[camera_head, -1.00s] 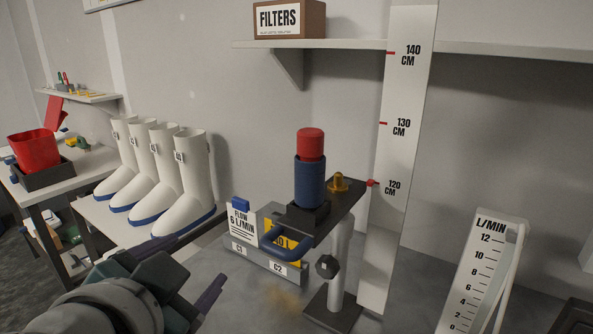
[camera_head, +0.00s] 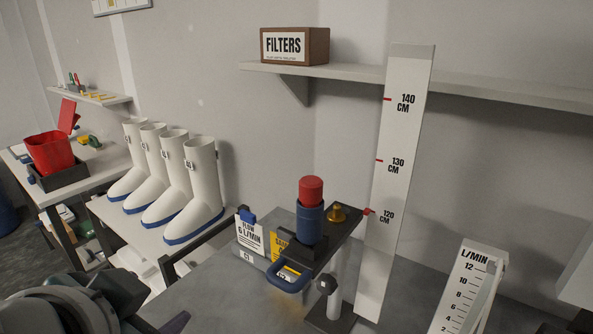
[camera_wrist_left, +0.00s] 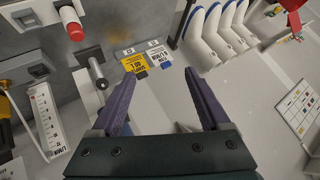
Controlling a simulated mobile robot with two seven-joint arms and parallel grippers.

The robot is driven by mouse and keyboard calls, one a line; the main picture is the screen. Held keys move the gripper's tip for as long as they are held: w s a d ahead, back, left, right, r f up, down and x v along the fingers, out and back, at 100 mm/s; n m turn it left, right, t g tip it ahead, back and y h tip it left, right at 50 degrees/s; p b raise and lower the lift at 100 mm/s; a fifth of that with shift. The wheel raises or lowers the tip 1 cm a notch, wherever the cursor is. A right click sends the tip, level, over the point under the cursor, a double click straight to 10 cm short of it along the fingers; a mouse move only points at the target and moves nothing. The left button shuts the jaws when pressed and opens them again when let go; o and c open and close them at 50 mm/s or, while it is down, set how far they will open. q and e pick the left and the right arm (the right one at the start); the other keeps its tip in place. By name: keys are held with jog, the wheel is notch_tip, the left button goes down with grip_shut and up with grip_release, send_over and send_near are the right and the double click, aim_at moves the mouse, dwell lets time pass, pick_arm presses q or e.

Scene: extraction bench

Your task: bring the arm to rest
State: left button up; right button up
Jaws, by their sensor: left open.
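My left arm comes in at the lower left of the head view. Only a dark fingertip of its gripper (camera_head: 174,323) shows there, at the bottom edge. In the left wrist view the gripper (camera_wrist_left: 160,80) is open, its two purple fingers wide apart with nothing between them. The fingers point toward the yellow sign (camera_wrist_left: 133,64) and the white flow sign (camera_wrist_left: 159,56), with a gap to both. My right gripper is not in view.
A blue cylinder with a red top (camera_head: 310,210) stands on a dark stand arm (camera_head: 335,238) beside the height scale (camera_head: 397,180). White boots (camera_head: 203,190) line the left bench. A red bin (camera_head: 50,152) stands farther left. A flow gauge (camera_head: 467,290) stands at right.

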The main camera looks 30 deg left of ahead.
pick_arm(q)
jog(key=s+d+f+m+g+h, duration=0.2)
jog(key=s+d+g+h, duration=0.2)
jog(key=s+d+h, duration=0.35)
notch_tip(320, 180, up, 20)
jog(key=d+y+p, duration=0.1)
jog(key=p, duration=1.8)
jog(key=shift+p, duration=0.3)
jog(key=shift+d+f+y, duration=0.1)
jog(key=shift+y, duration=0.15)
